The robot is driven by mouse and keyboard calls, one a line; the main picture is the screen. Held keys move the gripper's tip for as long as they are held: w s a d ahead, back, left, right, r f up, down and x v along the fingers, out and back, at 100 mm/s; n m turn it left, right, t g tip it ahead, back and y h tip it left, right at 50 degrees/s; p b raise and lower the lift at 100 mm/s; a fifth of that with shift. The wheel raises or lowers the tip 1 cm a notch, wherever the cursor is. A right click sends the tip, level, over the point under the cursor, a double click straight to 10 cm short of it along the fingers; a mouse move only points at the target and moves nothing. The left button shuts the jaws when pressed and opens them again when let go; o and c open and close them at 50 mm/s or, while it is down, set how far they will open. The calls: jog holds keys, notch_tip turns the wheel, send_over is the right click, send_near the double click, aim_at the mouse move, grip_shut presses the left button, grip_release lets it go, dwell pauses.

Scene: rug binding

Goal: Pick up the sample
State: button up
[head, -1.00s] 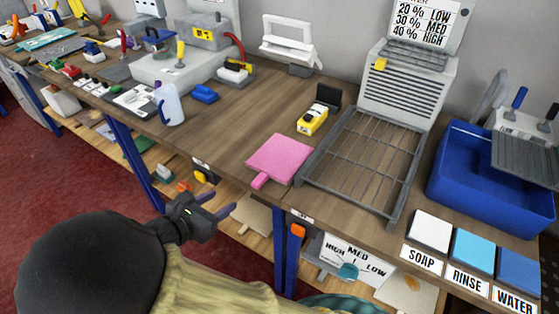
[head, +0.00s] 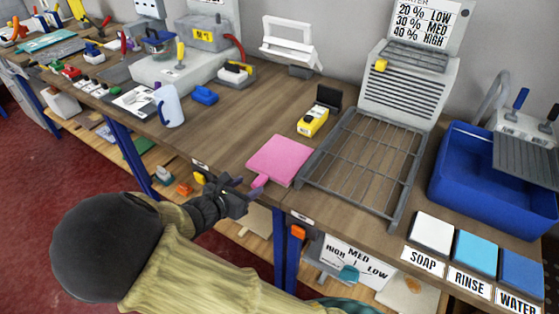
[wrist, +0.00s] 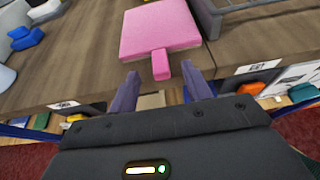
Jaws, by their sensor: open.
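The sample looks to be the flat pink square (head: 281,159) with a short pink tab at its front corner, lying on the wooden bench near its front edge. The tab sticks out toward me. In the wrist view the pink square (wrist: 160,29) is at the top, and its tab (wrist: 160,65) points down between my fingertips. My gripper (head: 249,191) is open at the bench's front edge, close to the tab. In the wrist view the two purple fingers of my gripper (wrist: 162,80) stand to either side of the tab's end, with no clear contact.
A grey wire rack (head: 362,170) lies just right of the pink square. A yellow meter (head: 312,121) stands behind it. A blue basin (head: 480,190) is at the right. A white jug (head: 169,105) is to the left. The bench between is clear.

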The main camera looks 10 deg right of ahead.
aim_at(261, 179)
jog(key=shift+w+d+f, duration=0.2)
jog(key=shift+w+d, duration=0.15)
jog(key=shift+w, duration=0.1)
jog(key=shift+x, duration=2.6)
jog(key=shift+a+f, duration=0.15)
jog(key=shift+f, duration=0.05)
grip_shut()
notch_tip(261, 179, up, 10)
jog(key=p, duration=0.1)
